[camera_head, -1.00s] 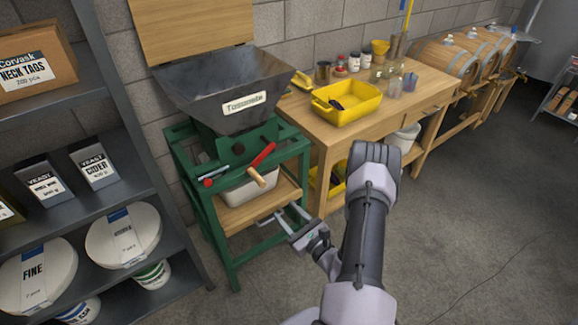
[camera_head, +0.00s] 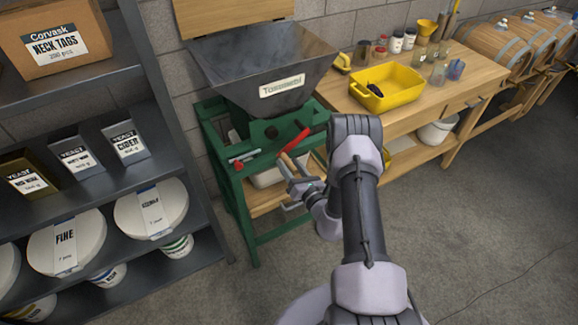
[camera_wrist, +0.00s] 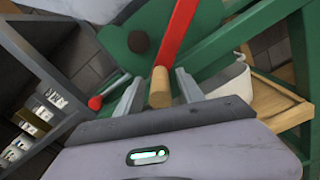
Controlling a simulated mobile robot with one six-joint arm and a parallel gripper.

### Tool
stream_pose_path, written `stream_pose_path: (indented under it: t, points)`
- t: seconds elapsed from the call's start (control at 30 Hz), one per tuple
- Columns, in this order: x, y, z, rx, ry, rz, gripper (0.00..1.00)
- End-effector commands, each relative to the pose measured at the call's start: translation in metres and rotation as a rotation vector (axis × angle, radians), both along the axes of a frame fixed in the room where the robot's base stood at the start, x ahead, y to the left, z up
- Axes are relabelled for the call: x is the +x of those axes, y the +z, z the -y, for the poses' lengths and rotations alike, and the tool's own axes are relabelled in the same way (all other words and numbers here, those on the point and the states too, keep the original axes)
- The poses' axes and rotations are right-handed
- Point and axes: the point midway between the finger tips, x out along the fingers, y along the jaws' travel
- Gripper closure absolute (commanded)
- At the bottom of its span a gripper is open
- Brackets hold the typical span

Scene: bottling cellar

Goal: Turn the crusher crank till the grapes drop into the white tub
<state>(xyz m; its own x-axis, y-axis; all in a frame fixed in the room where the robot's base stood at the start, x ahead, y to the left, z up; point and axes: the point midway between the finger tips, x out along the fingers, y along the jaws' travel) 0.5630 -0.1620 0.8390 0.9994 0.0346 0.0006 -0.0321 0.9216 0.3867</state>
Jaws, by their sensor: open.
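The crusher has a grey metal hopper (camera_head: 262,62) on a green frame (camera_head: 227,185). Its red crank arm (camera_head: 296,139) slants down to a wooden handle (camera_head: 286,158). My gripper (camera_head: 291,170) is open in front of the crank. In the wrist view, the wooden handle (camera_wrist: 160,88) lies between the two spread fingers (camera_wrist: 157,80), with gaps showing on both sides. The red crank arm (camera_wrist: 180,30) rises from it. The white tub (camera_head: 266,179) sits on the frame's wooden shelf under the hopper, partly hidden; its side shows in the wrist view (camera_wrist: 236,82). I see no grapes.
A red-tipped rod (camera_head: 240,161) sticks out left of the crank. A wooden table (camera_head: 415,110) with a yellow tray (camera_head: 388,97) and jars stands right. A dark shelf unit (camera_head: 165,166) with boxes and tubs stands left.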

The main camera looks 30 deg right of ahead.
Motion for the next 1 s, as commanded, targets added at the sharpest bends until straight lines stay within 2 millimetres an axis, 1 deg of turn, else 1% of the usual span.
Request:
stream_pose_path:
  t: [0.1,0.33,0.47,0.5,0.57,1.0]
  points:
    - [0.0060,-0.0003,-0.0009,0.001,0.000,-0.001,0.55]
    - [0.0066,0.0002,-0.0004,0.001,-0.001,-0.001,0.55]
    - [0.0065,0.0001,-0.0003,0.001,-0.001,-0.001,0.81]
    - [0.0064,0.0002,-0.0004,0.001,-0.001,-0.001,0.88]
    - [0.0064,0.0000,-0.0003,0.001,-0.001,-0.001,1.00]
    - [0.0061,-0.0002,-0.0004,0.001,0.000,-0.002,1.00]
